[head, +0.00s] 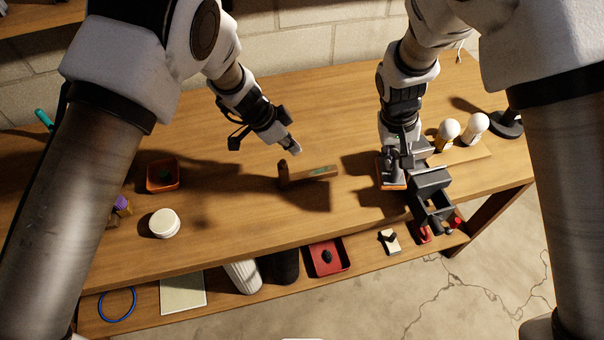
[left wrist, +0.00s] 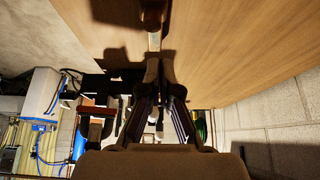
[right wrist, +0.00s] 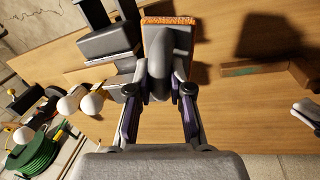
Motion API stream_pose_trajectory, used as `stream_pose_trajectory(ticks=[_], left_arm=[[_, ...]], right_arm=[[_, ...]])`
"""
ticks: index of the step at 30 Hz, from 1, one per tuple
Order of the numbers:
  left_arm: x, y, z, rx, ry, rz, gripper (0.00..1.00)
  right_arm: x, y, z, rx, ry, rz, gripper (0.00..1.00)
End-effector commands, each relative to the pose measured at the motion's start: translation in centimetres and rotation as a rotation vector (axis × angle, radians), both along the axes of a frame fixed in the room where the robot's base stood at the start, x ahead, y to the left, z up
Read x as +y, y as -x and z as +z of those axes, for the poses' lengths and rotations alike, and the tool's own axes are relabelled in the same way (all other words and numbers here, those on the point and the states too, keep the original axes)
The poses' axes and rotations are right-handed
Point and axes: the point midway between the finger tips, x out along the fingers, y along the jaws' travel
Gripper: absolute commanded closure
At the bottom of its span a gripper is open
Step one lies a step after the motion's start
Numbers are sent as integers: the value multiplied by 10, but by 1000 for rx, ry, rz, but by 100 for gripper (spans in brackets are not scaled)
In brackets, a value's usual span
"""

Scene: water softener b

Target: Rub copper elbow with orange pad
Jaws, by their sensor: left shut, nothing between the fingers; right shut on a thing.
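The copper elbow (head: 283,174) lies near the middle of the wooden table, joined to a straight copper-brown length with a greenish mark. It also shows at the top of the left wrist view (left wrist: 153,14) and at the right of the right wrist view (right wrist: 302,72). My left gripper (head: 296,149) is shut and empty, just behind the elbow piece. My right gripper (right wrist: 160,92) is shut on the grey handle of the orange pad (right wrist: 168,20). The pad (head: 391,173) is right of the elbow, apart from it. Whether it touches the table is unclear.
Dark grey boxes (head: 431,181) stand beside the pad on the right, with light bulbs (head: 448,129) behind. An orange-red tray (head: 162,176) and a white round jar (head: 164,223) are at the left. A lower shelf holds a red tray (head: 328,258).

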Motion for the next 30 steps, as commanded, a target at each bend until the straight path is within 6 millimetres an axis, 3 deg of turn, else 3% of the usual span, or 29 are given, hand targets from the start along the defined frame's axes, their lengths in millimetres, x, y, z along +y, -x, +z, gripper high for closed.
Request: stream_pose_trajectory(ticks=[30], left_arm=[[0,0,-14,0,0,-1,100]], right_arm=[[0,0,-18,0,0,0,100]])
